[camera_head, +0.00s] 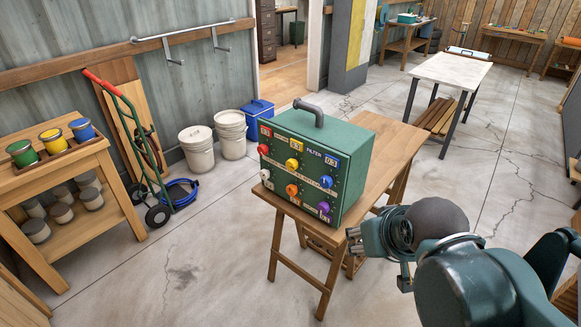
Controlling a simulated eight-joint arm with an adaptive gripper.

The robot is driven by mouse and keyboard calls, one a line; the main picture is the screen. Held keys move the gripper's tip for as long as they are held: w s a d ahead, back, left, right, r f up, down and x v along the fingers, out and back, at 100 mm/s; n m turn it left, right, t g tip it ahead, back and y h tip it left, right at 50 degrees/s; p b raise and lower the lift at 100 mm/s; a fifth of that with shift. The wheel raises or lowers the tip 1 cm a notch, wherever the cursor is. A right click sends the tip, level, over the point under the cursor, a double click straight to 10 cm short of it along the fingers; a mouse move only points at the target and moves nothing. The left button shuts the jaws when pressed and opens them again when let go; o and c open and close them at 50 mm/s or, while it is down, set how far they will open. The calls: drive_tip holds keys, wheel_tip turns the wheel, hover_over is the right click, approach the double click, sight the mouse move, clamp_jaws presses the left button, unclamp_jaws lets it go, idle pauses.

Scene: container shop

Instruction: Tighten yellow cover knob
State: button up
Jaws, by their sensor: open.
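A green box labelled FILTER (338,148) with a grey pipe handle stands on a wooden trestle table (395,146). Its front carries several coloured knobs. The yellow knob (292,164) is at the upper middle of the front face. A red knob (266,149) is to its left, a blue knob (326,182) to its right, and an orange knob (292,190) below it. My gripper (354,241) is open and empty, right of and lower in the picture than the box, apart from it. How far the yellow knob is turned is too small to tell.
A workbench with paint cans (52,140) stands at the left, beside a hand truck (134,140). White buckets (197,148) and a blue cooler (257,116) are behind the box. A white-topped table (452,70) stands farther back. Floor in front of the trestle table is clear.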

drive_tip(key=w+a+n+t+h+b, duration=0.2)
drive_tip(key=w+n+h, duration=0.6)
drive_tip(key=w, duration=1.6)
drive_tip(key=n+t+h, duration=0.4)
drive_tip(key=n+h, duration=0.1)
drive_tip(key=n, duration=0.2)
approach(290, 166)
drive_tip(key=shift+b+x, duration=0.45)
drive_tip(key=shift+x, duration=0.9)
drive_tip(key=shift+r, duration=0.15)
drive_tip(key=shift+d, duration=0.1)
drive_tip(key=shift+b+x, duration=0.6)
drive_tip(key=shift+x, duration=3.25)
